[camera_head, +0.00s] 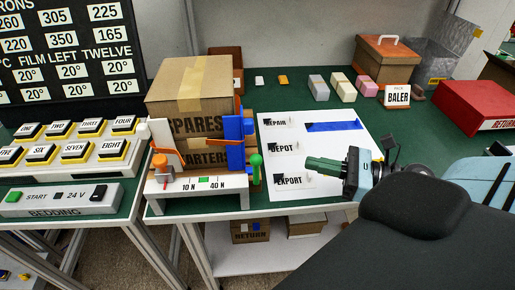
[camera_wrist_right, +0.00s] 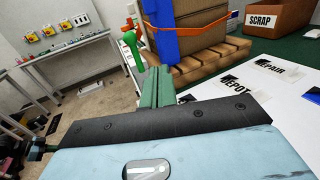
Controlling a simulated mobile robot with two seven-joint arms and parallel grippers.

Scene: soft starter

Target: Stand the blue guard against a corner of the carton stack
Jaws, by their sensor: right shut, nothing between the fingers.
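The carton stack (camera_head: 190,98) stands behind a white gauge stand, with "SPARES" and "STARTERS" on its cartons. It also shows in the right wrist view (camera_wrist_right: 203,24), resting on wooden slats. A blue guard (camera_head: 235,142) stands upright at the stack's front right corner, with an orange strap across it. The guard also shows in the right wrist view (camera_wrist_right: 177,28); I cannot tell whether it touches the cartons. My right gripper (camera_head: 309,162) has green fingers, shut and empty, over the white sheet, to the right of the guard. My left gripper is not in view.
The white gauge stand (camera_head: 198,188) and a green-knobbed lever (camera_head: 256,162) are in front of the stack. A white sheet (camera_head: 290,148) carries a flat blue strip (camera_head: 333,126).

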